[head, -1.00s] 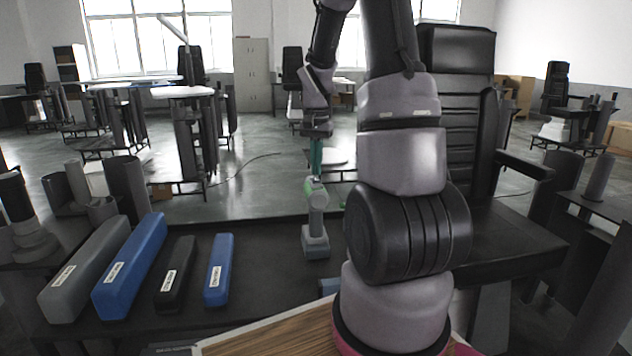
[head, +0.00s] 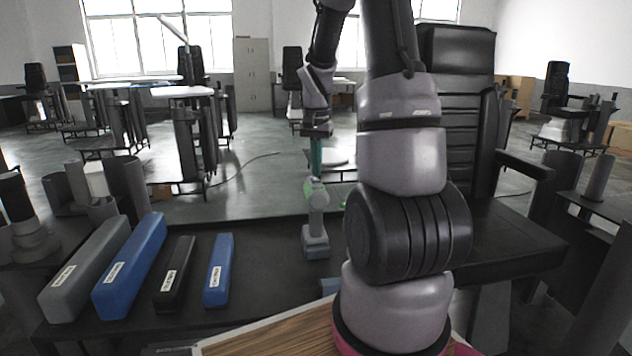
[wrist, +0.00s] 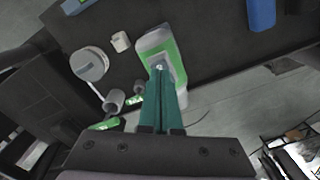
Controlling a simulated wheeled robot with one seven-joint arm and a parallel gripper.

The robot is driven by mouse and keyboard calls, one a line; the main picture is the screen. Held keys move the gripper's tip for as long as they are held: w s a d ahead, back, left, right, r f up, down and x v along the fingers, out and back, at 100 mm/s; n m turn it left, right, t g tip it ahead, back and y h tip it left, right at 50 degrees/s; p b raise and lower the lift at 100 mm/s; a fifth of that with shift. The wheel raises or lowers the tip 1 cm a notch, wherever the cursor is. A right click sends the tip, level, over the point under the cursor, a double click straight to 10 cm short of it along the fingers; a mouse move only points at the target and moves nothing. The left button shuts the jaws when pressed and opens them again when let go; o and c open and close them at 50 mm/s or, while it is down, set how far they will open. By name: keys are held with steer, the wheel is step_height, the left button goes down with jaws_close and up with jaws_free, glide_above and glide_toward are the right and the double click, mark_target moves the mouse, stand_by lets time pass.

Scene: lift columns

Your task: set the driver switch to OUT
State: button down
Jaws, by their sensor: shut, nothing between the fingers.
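The driver (head: 316,222) is a grey and green power tool standing upright on the dark bench top (head: 272,262), left of my arm in the head view. My gripper (head: 316,174) has teal fingers pointing down. They are together, with their tips at the top of the driver. In the wrist view, the fingertips of my gripper (wrist: 160,70) overlap the green and grey body of the driver (wrist: 152,42), at or just above it; I cannot tell if they touch. The driver's switch is too small or hidden behind the fingertips, so its setting cannot be read.
A grey bar (head: 85,268), a long blue bar (head: 130,266), a black bar (head: 175,272) and a short blue bar (head: 218,270) lie on the bench left of the driver. A black chair (head: 462,100) stands behind my arm.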

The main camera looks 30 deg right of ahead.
mark_target(315, 180)
steer(key=shift+f, duration=0.95)
stand_by(0.6)
steer(key=shift+r, duration=3.55)
steer(key=s+a+r+n+t+y, duration=0.1)
steer(key=s+a+r+n+t, duration=0.1)
steer(key=s+a+r, duration=0.4)
steer(key=s+a+r+n+t+y, duration=0.1)
steer(key=s+a+r+n+t, duration=0.2)
steer(key=s, duration=1)
steer(key=a+r+t, duration=0.2)
steer(key=a+r, duration=0.2)
steer(key=r, duration=0.2)
steer(key=shift+s+a, duration=0.2)
steer(key=shift+s, duration=0.15)
